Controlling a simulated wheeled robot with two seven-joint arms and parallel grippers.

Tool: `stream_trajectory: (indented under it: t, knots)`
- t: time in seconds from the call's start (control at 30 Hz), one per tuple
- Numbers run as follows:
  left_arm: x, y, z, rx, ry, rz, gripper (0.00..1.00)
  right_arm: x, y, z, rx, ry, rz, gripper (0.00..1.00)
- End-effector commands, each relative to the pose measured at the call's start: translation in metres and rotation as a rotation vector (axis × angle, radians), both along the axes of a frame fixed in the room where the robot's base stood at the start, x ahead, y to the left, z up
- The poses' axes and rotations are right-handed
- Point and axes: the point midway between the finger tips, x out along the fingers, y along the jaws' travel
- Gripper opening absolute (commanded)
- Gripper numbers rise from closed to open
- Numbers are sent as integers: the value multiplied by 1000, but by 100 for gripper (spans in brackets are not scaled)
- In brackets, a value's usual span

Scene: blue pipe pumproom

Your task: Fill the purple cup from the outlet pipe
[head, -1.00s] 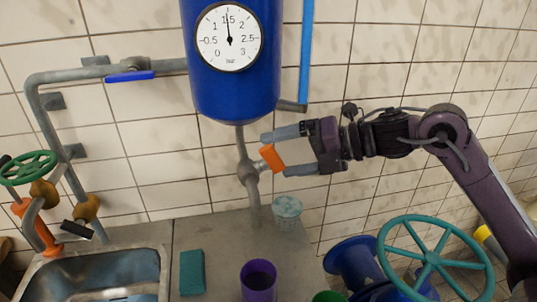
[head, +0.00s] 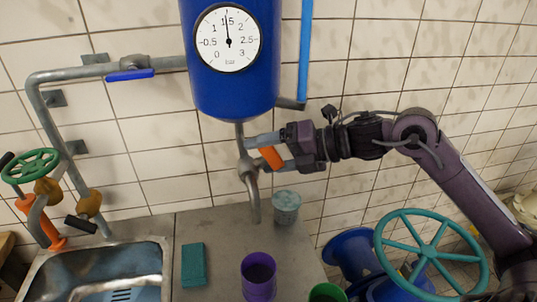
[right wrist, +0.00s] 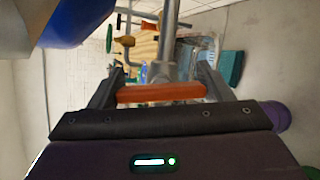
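The purple cup (head: 258,283) stands upright on the grey counter, in front of the outlet pipe (head: 253,207) and partly cut by the lower edge. The pipe comes down from under the blue tank (head: 235,60). An orange valve handle (head: 271,158) sits at its side, and the handle also shows in the right wrist view (right wrist: 160,94). My right gripper (head: 266,155) is open, with one finger at each end of the handle. I cannot tell whether the fingers touch it. A purple edge (right wrist: 277,115) shows at right in the wrist view. My left gripper is out of view.
A pale teal cup (head: 286,207) stands right of the pipe. A teal block (head: 193,265) lies between the purple cup and the sink (head: 90,275). A green cup (head: 327,293) and a large teal handwheel (head: 431,254) are at right.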

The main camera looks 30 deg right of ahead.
Motion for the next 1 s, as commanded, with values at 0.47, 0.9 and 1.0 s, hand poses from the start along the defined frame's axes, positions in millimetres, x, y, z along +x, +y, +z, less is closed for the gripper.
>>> stream_trajectory:
  t: [0.47,0.9,1.0]
  knots:
    - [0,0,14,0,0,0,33,-1,0,-1,49,200,-100,50]
    - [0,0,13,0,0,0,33,0,-1,-2,53,210,-107,91]
    - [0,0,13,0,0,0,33,0,-1,-2,53,209,-106,95]
